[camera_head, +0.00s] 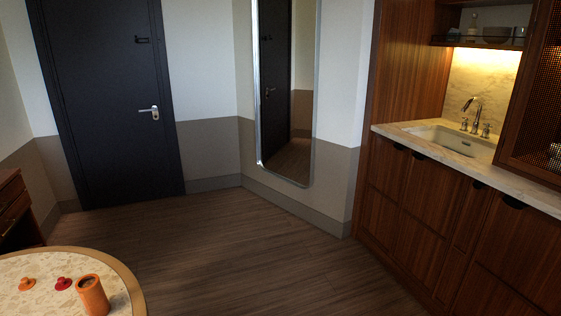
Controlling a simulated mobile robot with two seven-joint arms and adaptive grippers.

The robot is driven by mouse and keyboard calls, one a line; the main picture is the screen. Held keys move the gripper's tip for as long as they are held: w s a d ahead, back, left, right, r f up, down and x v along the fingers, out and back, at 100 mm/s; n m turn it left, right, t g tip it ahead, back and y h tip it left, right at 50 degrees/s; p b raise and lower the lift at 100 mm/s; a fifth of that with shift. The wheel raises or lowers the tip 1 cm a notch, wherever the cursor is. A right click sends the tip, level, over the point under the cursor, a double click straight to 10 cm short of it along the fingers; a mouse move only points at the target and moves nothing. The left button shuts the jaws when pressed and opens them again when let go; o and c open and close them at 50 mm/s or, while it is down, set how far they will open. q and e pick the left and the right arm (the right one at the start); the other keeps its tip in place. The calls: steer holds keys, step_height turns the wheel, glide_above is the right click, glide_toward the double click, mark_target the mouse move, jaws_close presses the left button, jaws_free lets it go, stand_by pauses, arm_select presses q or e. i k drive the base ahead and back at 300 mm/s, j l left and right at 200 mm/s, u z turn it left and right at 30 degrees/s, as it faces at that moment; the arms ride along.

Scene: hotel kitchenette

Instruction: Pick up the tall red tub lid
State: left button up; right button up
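A small red lid (64,284) with a raised knob lies on the round table (133,283) at the lower left. Close to its right stands an open orange tub (94,297), upright with a dark inside. A small orange lid (27,284) with a knob lies to the left of the red lid, apart from it. No tall red tub shows in the view. Neither of my grippers is in view.
Open wooden floor (230,255) lies right of the table. A counter with a sink (450,139) and wooden cabinets runs along the right. A dark door (110,100) and a tall mirror (287,90) are at the back. A wooden drawer unit (14,208) stands far left.

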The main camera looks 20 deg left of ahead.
mark_target(62, 283)
steer(key=i+l+u, duration=0.15)
steer(key=i+u, duration=0.15)
steer(key=u, duration=0.2)
steer(key=i+l+u, duration=0.3)
steer(key=u, duration=0.2)
steer(key=i+l+u, duration=0.2)
steer(key=l+u, duration=0.15)
steer(key=u, duration=0.15)
steer(key=i+l+u, duration=0.1)
steer(key=l+u, duration=0.4)
